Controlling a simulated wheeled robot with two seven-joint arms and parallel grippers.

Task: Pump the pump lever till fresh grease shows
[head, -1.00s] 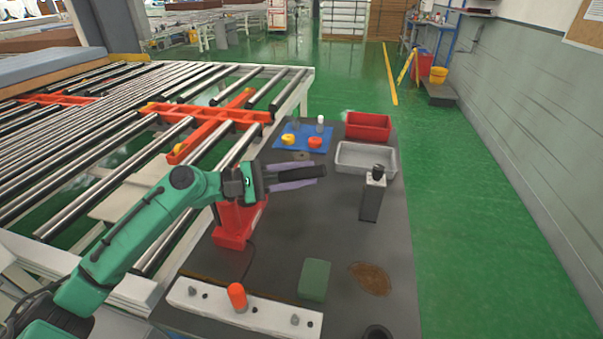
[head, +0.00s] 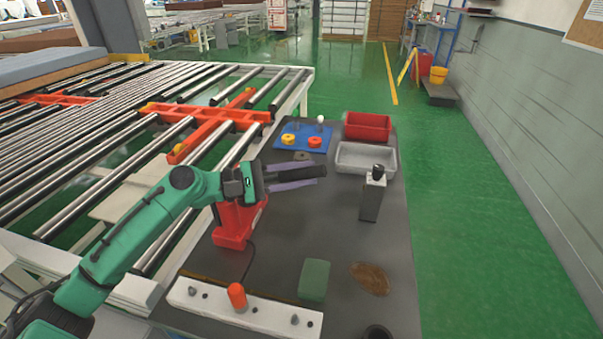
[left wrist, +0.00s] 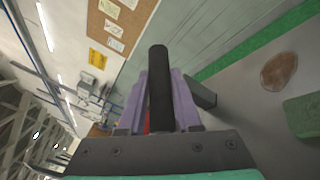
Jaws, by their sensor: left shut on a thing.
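The pump lever (head: 308,172) is a black bar above the red pump body (head: 233,226), which stands on the dark table. In the left wrist view the black lever (left wrist: 159,85) runs lengthwise between two purple fingers. My left gripper (head: 296,179) is shut on the lever, with its fingers along it. The gripper also shows in the left wrist view (left wrist: 158,100). Part of the pump is hidden behind my left gripper and arm. I cannot make out any fresh grease. My right gripper is not in view.
A grey tray (head: 345,168) and a red bin (head: 368,122) stand at the back. A blue mat (head: 287,147) holds yellow and red rings. A dark-topped grey block (head: 370,203), a green block (head: 314,280), a brown patch (head: 372,278) and a white rail (head: 204,302) with an orange cap are nearer.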

